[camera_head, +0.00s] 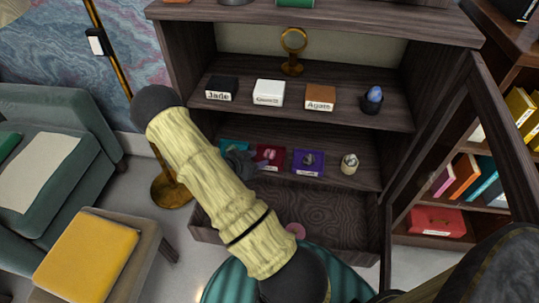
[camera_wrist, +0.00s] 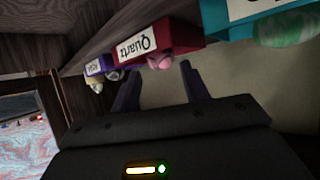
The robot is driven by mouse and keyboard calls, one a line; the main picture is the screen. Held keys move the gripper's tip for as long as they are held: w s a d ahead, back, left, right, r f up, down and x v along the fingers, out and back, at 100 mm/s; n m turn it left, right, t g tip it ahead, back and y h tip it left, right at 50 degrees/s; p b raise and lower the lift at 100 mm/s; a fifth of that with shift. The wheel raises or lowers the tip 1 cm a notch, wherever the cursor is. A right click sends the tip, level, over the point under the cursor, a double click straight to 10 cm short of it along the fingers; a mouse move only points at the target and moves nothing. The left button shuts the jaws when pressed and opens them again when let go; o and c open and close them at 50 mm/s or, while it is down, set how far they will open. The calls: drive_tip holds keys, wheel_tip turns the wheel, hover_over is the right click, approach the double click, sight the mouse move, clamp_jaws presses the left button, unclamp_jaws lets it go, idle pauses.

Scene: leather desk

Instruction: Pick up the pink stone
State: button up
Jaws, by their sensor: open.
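A small pink stone (camera_wrist: 160,62) rests at the front of a red box (camera_wrist: 175,35) labelled Quartz in the wrist view. My gripper (camera_wrist: 160,78) is open, its two dark fingers on either side of the line to the stone, with the tips just short of it. Nothing is held.
A purple box (camera_head: 308,162) and a pale cup-like object (camera_head: 349,163) stand right of the red box. A teal box (camera_wrist: 245,8) with a green stone (camera_wrist: 287,25) is on its other side. The upper shelf (camera_head: 340,115) is close above. An open door frame stands at right.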

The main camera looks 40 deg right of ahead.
sight(265, 156)
drive_tip(key=b+x, duration=0.1)
drive_tip(key=x, duration=0.4)
drive_tip(key=shift+d+f, duration=0.25)
drive_tip(key=shift+d, duration=0.05)
drive_tip(key=c, duration=0.7)
drive_tip(key=r, duration=0.2)
drive_tip(key=r+p, duration=0.1)
drive_tip(key=r, duration=0.2)
drive_tip(key=r+p, duration=0.1)
drive_tip(key=r, duration=0.1)
drive_tip(key=shift+s+a+r, duration=0.1)
drive_tip(key=shift+s+r, duration=0.15)
drive_tip(key=shift+s, duration=0.15)
drive_tip(key=shift+s+a+f+p, duration=0.1)
drive_tip(key=shift+s+a+p, duration=0.75)
drive_tip(key=shift+s, duration=2.3)
drive_tip(key=shift+s+a+f+p, duration=0.1)
drive_tip(key=shift+s+a+p, duration=0.15)
drive_tip(key=shift+s+p, duration=2)
drive_tip(key=shift+s+a+p, duration=0.2)
drive_tip(key=shift+s+a, duration=0.35)
drive_tip(key=shift+s, duration=3.45)
